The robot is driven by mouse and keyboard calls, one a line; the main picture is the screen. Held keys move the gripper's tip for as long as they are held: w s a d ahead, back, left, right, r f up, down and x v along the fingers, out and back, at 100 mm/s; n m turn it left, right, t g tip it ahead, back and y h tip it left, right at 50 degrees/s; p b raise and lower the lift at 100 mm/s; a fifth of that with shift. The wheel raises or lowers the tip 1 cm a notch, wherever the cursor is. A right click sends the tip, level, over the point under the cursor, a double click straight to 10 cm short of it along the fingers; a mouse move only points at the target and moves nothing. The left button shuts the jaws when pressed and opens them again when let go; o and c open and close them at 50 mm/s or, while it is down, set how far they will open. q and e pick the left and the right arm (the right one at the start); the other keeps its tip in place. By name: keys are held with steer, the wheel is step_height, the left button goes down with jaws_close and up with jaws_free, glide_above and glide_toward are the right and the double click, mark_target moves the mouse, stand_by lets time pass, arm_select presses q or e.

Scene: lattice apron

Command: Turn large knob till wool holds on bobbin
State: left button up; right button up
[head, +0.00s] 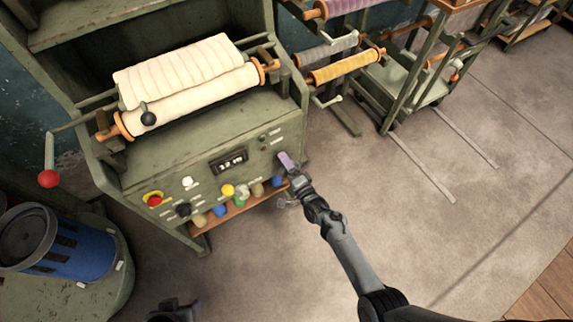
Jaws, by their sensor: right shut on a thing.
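A green machine with a sloping control panel (150,177) stands at left. Two cream wool rolls lie above it, an upper roll (175,72) and a lower bobbin (190,100) with orange ends. A black knob (183,209) sits low on the panel, near a red button on yellow (154,199) and a white knob (187,182). My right gripper (290,167) is at the panel's right edge, shut on a small lilac piece (287,160); whether this is part of the panel I cannot tell. My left gripper (178,312) is at the bottom edge, mostly cut off, its jaws unclear.
A crank with a red grip (48,178) juts out left. Several coloured spools stand on an orange shelf (205,226) below the panel. A blue drum (72,247) is at lower left. A rack with a yellow roll (347,68) stands behind.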

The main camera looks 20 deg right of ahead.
steer(key=o, duration=0.7)
steer(key=shift+o, duration=0.4)
steer(key=shift+s, duration=0.1)
steer(key=shift+s, duration=0.1)
steer(key=shift+s, duration=0.2)
steer(key=s+d+p, duration=0.1)
steer(key=s+p, duration=0.3)
steer(key=s, duration=0.6)
steer(key=shift+d, duration=0.35)
